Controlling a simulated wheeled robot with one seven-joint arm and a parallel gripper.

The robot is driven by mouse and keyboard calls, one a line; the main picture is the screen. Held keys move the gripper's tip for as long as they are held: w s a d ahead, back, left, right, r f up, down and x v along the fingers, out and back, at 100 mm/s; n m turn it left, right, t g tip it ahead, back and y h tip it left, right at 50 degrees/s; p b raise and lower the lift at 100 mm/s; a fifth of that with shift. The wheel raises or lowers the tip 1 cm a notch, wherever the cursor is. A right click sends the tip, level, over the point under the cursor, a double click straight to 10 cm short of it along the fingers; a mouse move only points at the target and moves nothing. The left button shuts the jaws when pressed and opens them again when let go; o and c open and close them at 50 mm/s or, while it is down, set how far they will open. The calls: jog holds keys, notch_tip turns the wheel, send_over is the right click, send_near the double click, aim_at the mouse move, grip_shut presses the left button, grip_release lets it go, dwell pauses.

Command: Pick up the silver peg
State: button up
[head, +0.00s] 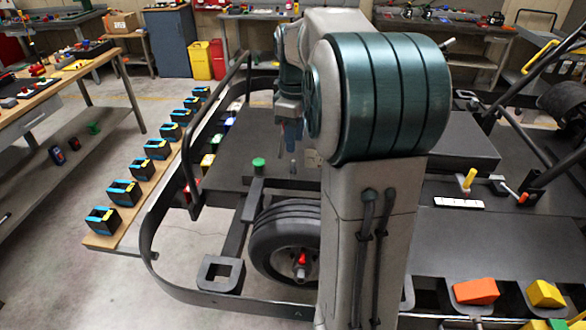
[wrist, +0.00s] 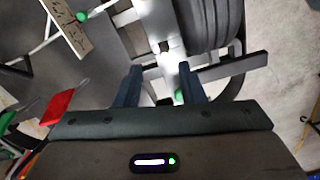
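My gripper (head: 291,135) is in the head view, pointing down above the dark deck of the kart, left of my large arm joint. In the wrist view its two blue fingers (wrist: 160,68) stand apart, so it is open. A small grey upright piece (head: 292,168) shows just below the fingers in the head view; it may be the silver peg, but it is too small to be sure. In the wrist view a bright silvery surface lies between and beyond the fingers, with a small dark block (wrist: 164,46) on it. I cannot clearly make out the peg there.
The kart's wheel (head: 287,243) and dark bumper bars surround the deck. A green-topped post (head: 258,165) stands left of my gripper. A row of black, blue and yellow holders (head: 123,192) lines a low wooden shelf at left. A workbench (head: 60,75) stands farther left.

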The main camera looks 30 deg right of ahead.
aim_at(294, 160)
jog(key=shift+s+a+f+p, duration=0.1)
jog(key=shift+f+p, duration=0.3)
jog(key=shift+f, duration=1.25)
jog(key=shift+s+a+f+p, duration=0.1)
jog(key=shift+f+p, duration=0.25)
jog(key=shift+f, duration=1.3)
grip_shut()
